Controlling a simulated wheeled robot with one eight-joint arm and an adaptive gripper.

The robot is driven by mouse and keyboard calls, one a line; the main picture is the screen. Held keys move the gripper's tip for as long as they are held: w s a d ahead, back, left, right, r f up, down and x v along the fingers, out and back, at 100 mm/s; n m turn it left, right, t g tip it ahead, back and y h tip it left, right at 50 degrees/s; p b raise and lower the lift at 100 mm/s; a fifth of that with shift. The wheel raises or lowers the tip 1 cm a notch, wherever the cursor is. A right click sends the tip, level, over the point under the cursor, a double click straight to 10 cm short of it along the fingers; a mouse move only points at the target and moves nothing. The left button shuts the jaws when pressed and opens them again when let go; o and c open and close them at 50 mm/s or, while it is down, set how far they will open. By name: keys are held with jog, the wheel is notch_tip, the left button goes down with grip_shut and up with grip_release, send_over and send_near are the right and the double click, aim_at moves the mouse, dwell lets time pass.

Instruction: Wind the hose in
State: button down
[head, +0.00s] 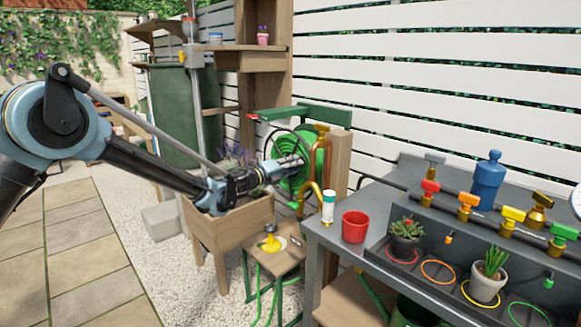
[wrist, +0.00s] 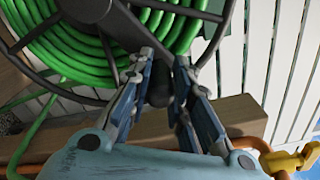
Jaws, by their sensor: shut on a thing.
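The green hose (head: 284,172) is wound on a dark spoked reel beside a wooden post. In the wrist view the wound hose (wrist: 80,45) fills the upper left, behind the reel's dark rim (wrist: 35,50). My gripper (head: 295,160) reaches the front of the reel. In the wrist view my gripper (wrist: 162,75) has its fingers around a dark knob (wrist: 160,92), shut on it. The knob is partly hidden between the fingers. A loose length of hose (head: 270,300) hangs near the small wooden stool.
A wooden planter (head: 230,230) stands below my arm. A small stool (head: 275,255) holds a yellow item. A grey bench (head: 350,265) at the right holds a red pot (head: 355,227), potted plants and coloured taps. A copper pipe (head: 314,190) rises close to the reel.

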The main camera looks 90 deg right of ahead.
jog(key=shift+w+d, duration=0.15)
jog(key=shift+w, duration=0.05)
jog(key=c, duration=1.4)
grip_release()
jog(key=v, duration=1.2)
jog(key=shift+c, duration=0.2)
